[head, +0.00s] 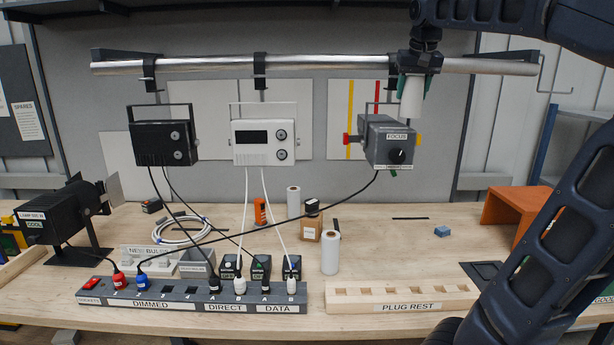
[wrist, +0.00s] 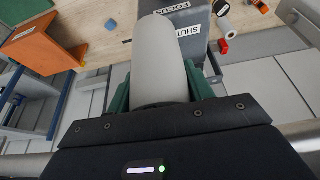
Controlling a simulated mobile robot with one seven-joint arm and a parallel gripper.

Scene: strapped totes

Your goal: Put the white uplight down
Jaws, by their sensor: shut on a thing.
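The white uplight (head: 411,98) is a plain white cylinder. My gripper (head: 413,82) is shut on it, with a green finger on each side, and holds it high above the table. It is near the silver bar and in front of the grey FOCUS lamp (head: 390,146) in the head view. In the wrist view the white uplight (wrist: 160,60) points away between the green fingers of my gripper (wrist: 162,92). Two similar white cylinders stand upright on the wooden table, one farther back (head: 293,202) and one nearer (head: 330,253).
The silver bar (head: 300,64) carries several hanging lamps with cables. A strip of sockets (head: 190,292) and the PLUG REST block (head: 403,295) line the front edge. An orange stand (head: 513,212) is at right. The table is mostly clear around the small blue block (head: 442,231).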

